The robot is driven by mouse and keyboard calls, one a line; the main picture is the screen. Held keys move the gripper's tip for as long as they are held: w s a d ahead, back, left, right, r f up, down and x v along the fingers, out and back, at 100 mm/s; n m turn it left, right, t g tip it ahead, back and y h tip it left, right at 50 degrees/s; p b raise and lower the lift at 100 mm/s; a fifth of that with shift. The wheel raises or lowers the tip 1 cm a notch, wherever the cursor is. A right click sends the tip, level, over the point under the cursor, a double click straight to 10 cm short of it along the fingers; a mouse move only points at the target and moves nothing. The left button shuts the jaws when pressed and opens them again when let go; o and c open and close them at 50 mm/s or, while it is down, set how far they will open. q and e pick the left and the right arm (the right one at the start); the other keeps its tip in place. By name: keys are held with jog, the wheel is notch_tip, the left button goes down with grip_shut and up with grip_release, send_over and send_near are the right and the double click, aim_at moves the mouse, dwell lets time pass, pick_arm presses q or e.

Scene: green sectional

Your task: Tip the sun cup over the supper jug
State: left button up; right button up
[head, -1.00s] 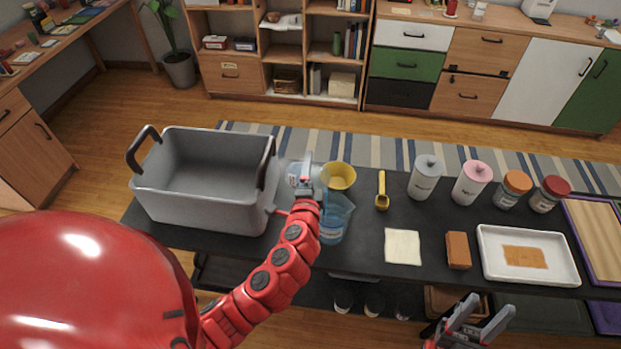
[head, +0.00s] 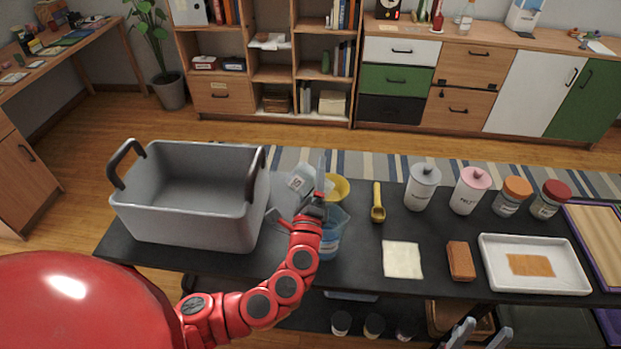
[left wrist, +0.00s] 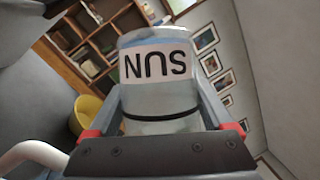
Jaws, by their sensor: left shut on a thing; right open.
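The sun cup (head: 298,183) is a clear cup with a white label. My left gripper (head: 318,198) is shut on it and holds it above the table, tilted in the head view. In the left wrist view the cup (left wrist: 160,85) sits between the fingers, its label SUN upside down. A translucent blue jug (head: 330,240) stands upright on the table just below my left gripper, partly hidden by my wrist. Its label is too small to read, and I cannot tell whether the cup's mouth is over it. My right gripper (head: 478,333) is open at the bottom edge, empty.
A large grey bin (head: 190,215) stands left of the jug. A yellow bowl (head: 340,187) is close behind my left gripper. A yellow scoop (head: 377,203), a cream cloth (head: 402,260), a brown block (head: 461,261), a white tray (head: 490,275) and several jars stand to the right.

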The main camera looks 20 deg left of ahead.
dwell(0.5)
pick_arm(q)
jog(key=shift+d+r+m, duration=0.15)
jog(key=shift+d+m, duration=0.1)
jog(key=shift+m, duration=0.25)
jog(key=n, duration=0.1)
jog(key=a+n+p, duration=0.1)
jog(key=shift+r+n+g, duration=0.3)
jog(key=shift+r, duration=0.05)
jog(key=shift+a+f+n, duration=0.1)
jog(key=shift+a+n, duration=0.15)
jog(key=shift+n, duration=0.25)
jog(key=shift+f, duration=0.15)
jog(key=a+r+n+p, duration=0.1)
jog(key=p, duration=0.1)
jog(key=a+r+n+g+p, duration=0.1)
jog(key=n+p, duration=0.1)
jog(key=p, duration=0.1)
jog(key=r+n+g+p, duration=0.1)
jog(key=n+p, duration=0.1)
jog(key=shift+a+r+p, duration=0.3)
jog(key=shift+a+p, duration=0.05)
jog(key=shift+a, duration=0.05)
jog(key=shift+a+f+g, duration=0.1)
jog(key=shift+g, duration=0.2)
jog(key=shift+w+f, duration=0.15)
jog(key=shift+f, duration=0.15)
